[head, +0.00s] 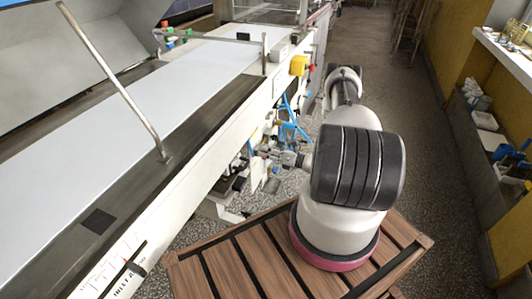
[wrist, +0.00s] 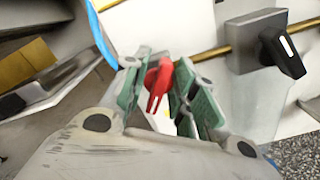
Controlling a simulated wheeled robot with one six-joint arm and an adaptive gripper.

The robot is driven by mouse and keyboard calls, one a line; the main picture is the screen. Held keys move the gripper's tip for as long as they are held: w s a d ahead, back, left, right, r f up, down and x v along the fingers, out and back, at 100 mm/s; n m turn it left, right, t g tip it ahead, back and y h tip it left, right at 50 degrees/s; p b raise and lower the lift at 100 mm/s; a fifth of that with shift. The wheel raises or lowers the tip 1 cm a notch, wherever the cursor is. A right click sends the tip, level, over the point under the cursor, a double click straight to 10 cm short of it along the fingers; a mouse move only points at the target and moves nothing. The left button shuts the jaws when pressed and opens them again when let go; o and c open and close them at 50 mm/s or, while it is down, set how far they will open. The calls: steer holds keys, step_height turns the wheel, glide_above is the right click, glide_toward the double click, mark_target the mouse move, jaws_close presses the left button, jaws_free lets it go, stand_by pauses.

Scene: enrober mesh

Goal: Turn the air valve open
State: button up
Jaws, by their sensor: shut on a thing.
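The red lever handle (wrist: 158,82), which looks like the air valve's handle, stands between the green finger pads of my gripper (wrist: 163,90) in the wrist view. My gripper is shut on this handle. The valve's body behind the handle is mostly hidden by the fingers. In the head view my gripper (head: 270,155) reaches to the side of the machine among the small fittings, and the red handle cannot be made out there.
A grey box with a black knob (wrist: 283,52) sits on a brass pipe (wrist: 222,52) right of my gripper. A blue hose (wrist: 101,35) passes close on the left. The long white conveyor (head: 150,110) runs along the left. The aisle floor (head: 395,75) is clear.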

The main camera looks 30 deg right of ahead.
steer(key=m, duration=0.5)
steer(key=shift+d+f+m, duration=0.1)
steer(key=shift+f+m, duration=0.05)
steer(key=shift+m, duration=0.15)
steer(key=m, duration=0.5)
steer(key=shift+f, duration=0.15)
stand_by(0.3)
steer(key=o, duration=0.6)
steer(key=shift+o, duration=0.2)
steer(key=v, duration=1.2)
steer(key=shift+d, duration=0.1)
